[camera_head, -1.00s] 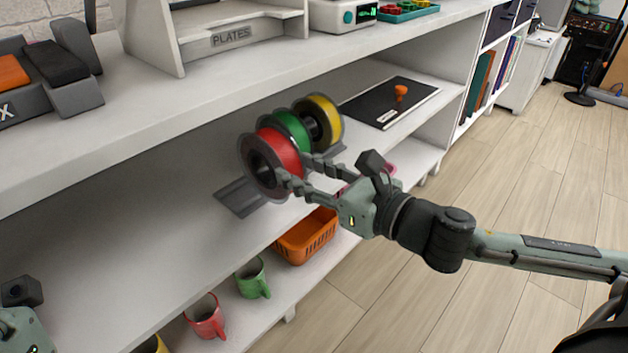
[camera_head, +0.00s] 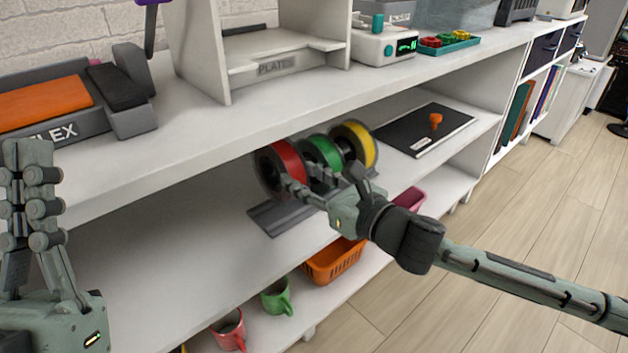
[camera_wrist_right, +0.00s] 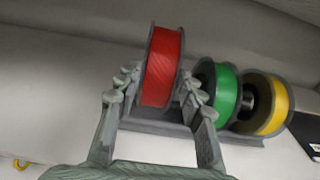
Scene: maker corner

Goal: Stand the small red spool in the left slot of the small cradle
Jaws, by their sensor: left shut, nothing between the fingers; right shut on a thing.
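The red spool (camera_head: 286,160) stands upright on edge between the fingers of my right gripper (camera_head: 304,184), which is shut on it. In the right wrist view the red spool (camera_wrist_right: 162,68) sits between both fingers, nearer the camera than the other spools. The grey cradle (camera_head: 268,217) lies on the middle shelf, its left end showing under the red spool. Whether the spool touches it I cannot tell. A green spool (camera_head: 318,153) and a yellow spool (camera_head: 362,142) stand upright to the right on the cradle. My left gripper (camera_head: 27,150) is shut and empty at the far left.
The shelf left of the cradle is clear. A black board (camera_head: 425,130) with an orange knob lies to the right. An orange basket (camera_head: 335,262) and mugs are on the shelf below.

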